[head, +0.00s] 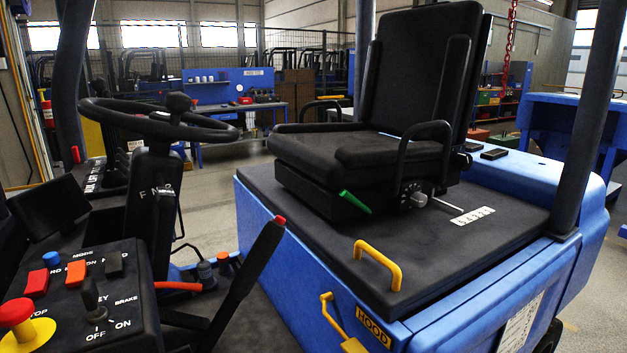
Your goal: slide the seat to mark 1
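The black seat (350,155) stands on the dark hood top (330,240) of a blue truck, its backrest (415,75) upright. A green lever (355,202) sticks out low at the seat's front. A round dial with a knob (411,195) is on the seat's near side. A thin white pointer (445,204) reaches from beside the seat base toward a white numbered scale strip (472,215) on the hood. The pointer's tip ends near the strip's left part; the digits are too small to read surely. Neither of my grippers is in view.
A steering wheel (160,120) and a control panel (85,300) with a red stop button (17,318) are at left. A black lever with red tip (250,270) rises before the hood. Yellow handles (378,262) sit at the hood's front. A dark post (590,120) stands at right.

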